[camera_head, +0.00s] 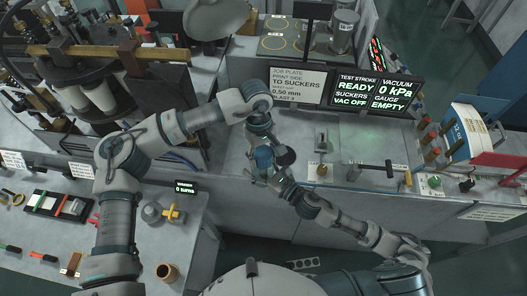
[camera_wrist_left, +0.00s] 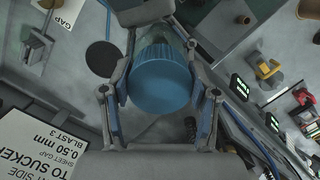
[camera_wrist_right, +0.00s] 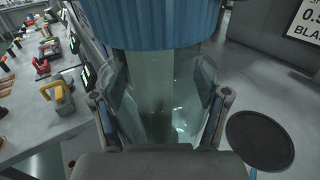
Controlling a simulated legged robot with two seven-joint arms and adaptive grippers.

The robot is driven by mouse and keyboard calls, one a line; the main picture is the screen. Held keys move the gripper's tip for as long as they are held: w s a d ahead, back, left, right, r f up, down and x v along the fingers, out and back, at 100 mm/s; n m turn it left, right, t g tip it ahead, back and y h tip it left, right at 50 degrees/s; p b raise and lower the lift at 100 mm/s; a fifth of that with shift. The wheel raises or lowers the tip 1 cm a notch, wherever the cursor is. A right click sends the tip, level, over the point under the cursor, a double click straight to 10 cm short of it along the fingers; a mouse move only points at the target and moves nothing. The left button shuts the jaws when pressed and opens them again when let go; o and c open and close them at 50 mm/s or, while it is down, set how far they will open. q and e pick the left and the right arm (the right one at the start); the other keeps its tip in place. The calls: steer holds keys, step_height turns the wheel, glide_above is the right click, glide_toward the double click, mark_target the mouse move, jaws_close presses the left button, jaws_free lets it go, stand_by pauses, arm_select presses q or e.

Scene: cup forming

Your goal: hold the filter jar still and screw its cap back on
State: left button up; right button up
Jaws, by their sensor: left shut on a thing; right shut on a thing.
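The ribbed blue cap (camera_wrist_left: 160,82) fills the space between my left gripper's fingers (camera_wrist_left: 163,100), which are shut on its sides. In the head view the blue cap (camera_head: 264,154) is small and partly covered by my grippers. In the right wrist view the cap (camera_wrist_right: 150,22) sits upright over the top of the clear glass filter jar (camera_wrist_right: 155,95). I cannot tell how far it is threaded. My right gripper (camera_wrist_right: 160,125) is shut on the jar's body below the cap, a finger on each side. In the head view, my right gripper (camera_head: 274,178) is below the left one.
A flat black disc (camera_wrist_right: 260,140) lies on the grey surface beside the jar. A sign (camera_head: 296,86) and a display (camera_head: 378,89) stand behind. A black T-handle (camera_head: 386,167) is to the right. A yellow part (camera_head: 172,213) and a brown cup (camera_head: 167,272) are on the left bench.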

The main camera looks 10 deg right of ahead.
arm_select(q)
steer(key=shift+f, duration=0.5)
stand_by(0.4)
steer(key=m, duration=0.6)
steer(key=shift+y, duration=0.4)
steer(key=m, duration=0.5)
steer(key=shift+w+a+y, duration=0.1)
steer(key=shift+a+y, duration=0.05)
steer(key=shift+y, duration=0.25)
steer(key=m, duration=0.5)
steer(key=shift+w+a+t+y, duration=0.1)
steer(key=shift+w+t+y, duration=0.1)
steer(key=shift+t+y, duration=0.15)
steer(key=o, duration=0.7)
steer(key=shift+o, duration=1.1)
steer(key=shift+s, duration=0.1)
